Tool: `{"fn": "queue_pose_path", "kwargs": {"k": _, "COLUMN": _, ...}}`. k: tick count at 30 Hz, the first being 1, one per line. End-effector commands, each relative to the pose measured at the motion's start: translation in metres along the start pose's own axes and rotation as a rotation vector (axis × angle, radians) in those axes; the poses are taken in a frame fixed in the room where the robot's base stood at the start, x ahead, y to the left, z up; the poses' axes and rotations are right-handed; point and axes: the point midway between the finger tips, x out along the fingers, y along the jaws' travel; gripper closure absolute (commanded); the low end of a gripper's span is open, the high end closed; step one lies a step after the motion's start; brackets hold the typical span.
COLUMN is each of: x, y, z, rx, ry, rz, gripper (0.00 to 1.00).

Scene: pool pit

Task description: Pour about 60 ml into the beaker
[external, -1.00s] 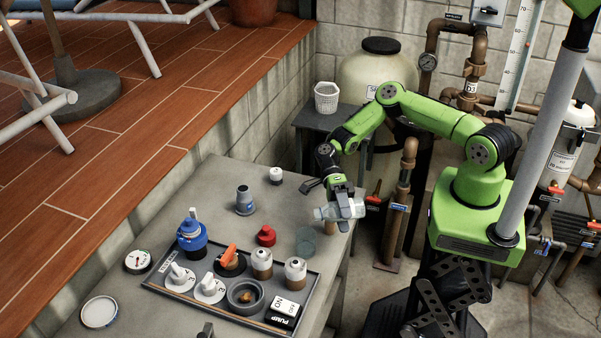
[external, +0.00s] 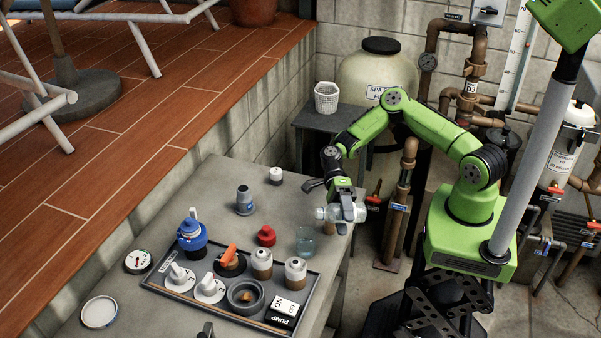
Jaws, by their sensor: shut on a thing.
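My gripper (external: 346,212) is shut on a clear bottle (external: 327,213), which lies about level on its side in the jaws, one end pointing left. The bottle is above the right edge of the grey bench. A small clear beaker (external: 305,242) stands upright on the bench, below and a little left of the bottle's left end. The beaker has a bluish tint low down, but its liquid level is too small to read. No stream shows between bottle and beaker. The gripper covers the bottle's middle.
A red knob-like thing (external: 266,236) stands left of the beaker. A blue-grey fitting (external: 244,200) and white cap (external: 276,176) stand farther back. Grey bench (external: 215,180) is clear around them.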

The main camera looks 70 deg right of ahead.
Motion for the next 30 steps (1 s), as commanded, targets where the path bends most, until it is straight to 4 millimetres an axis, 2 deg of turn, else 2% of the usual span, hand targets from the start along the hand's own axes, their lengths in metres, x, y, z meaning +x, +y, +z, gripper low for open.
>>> {"fn": "queue_pose_path", "kwargs": {"k": 14, "x": 0.0, "y": 0.001, "z": -0.002, "rx": -0.16, "ry": -0.043, "rz": -0.003, "gripper": 0.71}}
{"fn": "queue_pose_path", "kwargs": {"k": 20, "x": -0.002, "y": 0.013, "z": 0.001, "rx": -0.239, "ry": -0.063, "rz": -0.001, "gripper": 0.71}}
{"fn": "queue_pose_path", "kwargs": {"k": 30, "x": -0.002, "y": 0.01, "z": 0.001, "rx": -0.246, "ry": -0.065, "rz": -0.001, "gripper": 0.71}}
